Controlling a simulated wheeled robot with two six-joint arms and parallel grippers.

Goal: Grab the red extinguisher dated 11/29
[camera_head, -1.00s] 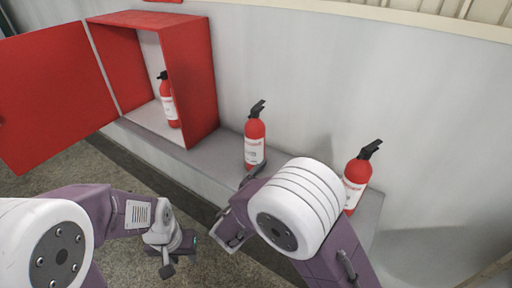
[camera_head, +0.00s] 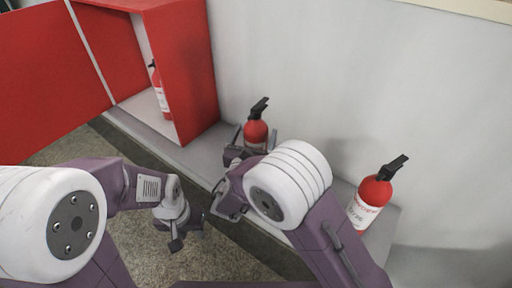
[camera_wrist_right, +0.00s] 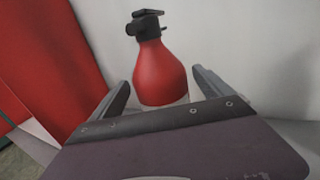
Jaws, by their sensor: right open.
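Three red extinguishers with black handles and white labels stand upright. The middle extinguisher (camera_head: 256,132) is on the ledge, its lower part hidden behind my right gripper (camera_head: 246,146). In the right wrist view this extinguisher (camera_wrist_right: 160,72) stands between the two open fingers (camera_wrist_right: 164,92), with a gap on either side. A second extinguisher (camera_head: 370,198) is at the right end of the ledge. A third extinguisher (camera_head: 160,92) is inside the red cabinet. The label dates are too small or hidden to read. My left gripper (camera_head: 172,236) hangs low at the left, over the floor; its jaws are unclear.
The red cabinet (camera_head: 186,72) stands on the grey ledge (camera_head: 200,152) with its door (camera_head: 50,75) swung open to the left. A pale wall (camera_head: 320,70) rises close behind the ledge. The ledge is bare between the cabinet and the middle extinguisher.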

